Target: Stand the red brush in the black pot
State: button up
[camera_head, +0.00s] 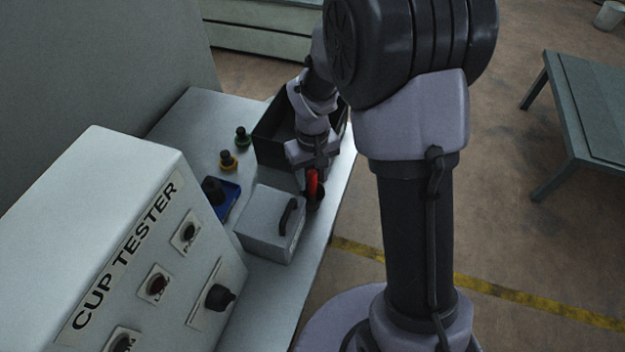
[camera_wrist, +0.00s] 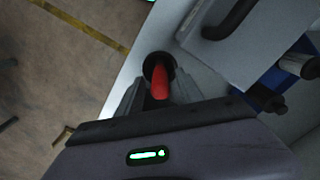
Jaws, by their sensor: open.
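The red brush (camera_head: 311,184) is upright or slightly tilted at the right edge of the white table, below my gripper (camera_head: 313,170). Its lower end appears to be inside the black pot (camera_head: 317,199), and the pot's dark rim (camera_wrist: 153,57) shows around it in the wrist view. In the wrist view the red brush (camera_wrist: 160,82) lies between the two fingers of my gripper (camera_wrist: 155,90). The fingers are open, with a gap on either side of the brush. The bottom of the brush is hidden inside the pot.
A grey box with a black handle (camera_head: 268,232) stands close beside the pot. A dark open bin (camera_head: 270,140) is behind my gripper. The table edge is close on the right.

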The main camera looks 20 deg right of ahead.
notch_tip(320, 180, up, 10)
jog(key=shift+f+p, duration=0.15)
jog(key=shift+p, duration=1)
jog(key=s+a+r+m+t+y, duration=0.1)
jog(key=s+a+r+m+t, duration=0.1)
jog(key=s+r, duration=0.5)
jog(key=s+a+r+m+t+y, duration=0.1)
jog(key=s+a+r+m+t, duration=0.1)
jog(key=s+r, duration=0.6)
jog(key=s+m+t, duration=0.1)
jog(key=s+m, duration=0.1)
jog(key=s, duration=0.2)
jog(key=shift+t, duration=0.4)
